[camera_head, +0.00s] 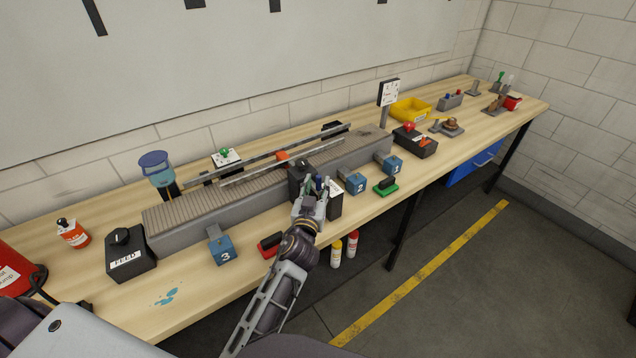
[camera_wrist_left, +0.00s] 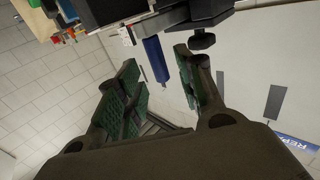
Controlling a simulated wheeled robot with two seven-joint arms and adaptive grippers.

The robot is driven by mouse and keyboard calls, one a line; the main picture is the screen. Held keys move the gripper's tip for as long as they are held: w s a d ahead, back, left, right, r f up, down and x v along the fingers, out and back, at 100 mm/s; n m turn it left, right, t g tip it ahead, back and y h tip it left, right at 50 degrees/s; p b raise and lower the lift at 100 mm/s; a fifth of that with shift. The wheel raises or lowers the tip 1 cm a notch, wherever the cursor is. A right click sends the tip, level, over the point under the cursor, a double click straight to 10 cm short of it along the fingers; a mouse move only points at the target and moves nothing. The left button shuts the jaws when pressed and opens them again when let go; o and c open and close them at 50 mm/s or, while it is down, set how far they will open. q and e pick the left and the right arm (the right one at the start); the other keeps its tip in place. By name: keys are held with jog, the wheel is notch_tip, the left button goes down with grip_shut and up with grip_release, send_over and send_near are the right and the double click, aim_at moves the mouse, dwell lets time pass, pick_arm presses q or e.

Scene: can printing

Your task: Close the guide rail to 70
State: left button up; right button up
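The conveyor (camera_head: 190,215) runs along the bench with two grey guide rails above it, a far rail (camera_head: 262,152) and a near rail (camera_head: 245,175). A gap shows between the rails. My left gripper (camera_head: 316,187) is at the front side of the conveyor, by a dark box (camera_head: 297,172) near the rail's middle. In the left wrist view its green-padded fingers (camera_wrist_left: 162,92) are apart. A blue cylindrical handle (camera_wrist_left: 155,60) and a black knob (camera_wrist_left: 202,39) show beyond the fingertips, apparently not gripped. Any scale reading is too small to see. My right gripper is out of view.
Blue numbered blocks 3 (camera_head: 222,249), 2 (camera_head: 355,183) and 1 (camera_head: 392,163) sit along the conveyor's front. A black FEED box (camera_head: 130,256), a red-and-black item (camera_head: 270,244) and a green-and-black item (camera_head: 385,186) stand on the bench. Bottles (camera_head: 351,244) stand below.

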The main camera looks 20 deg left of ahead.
pick_arm(q)
jog(key=shift+s+d, duration=0.15)
jog(key=shift+s, duration=0.9)
jog(key=shift+s+d, duration=0.1)
jog(key=shift+s, duration=0.95)
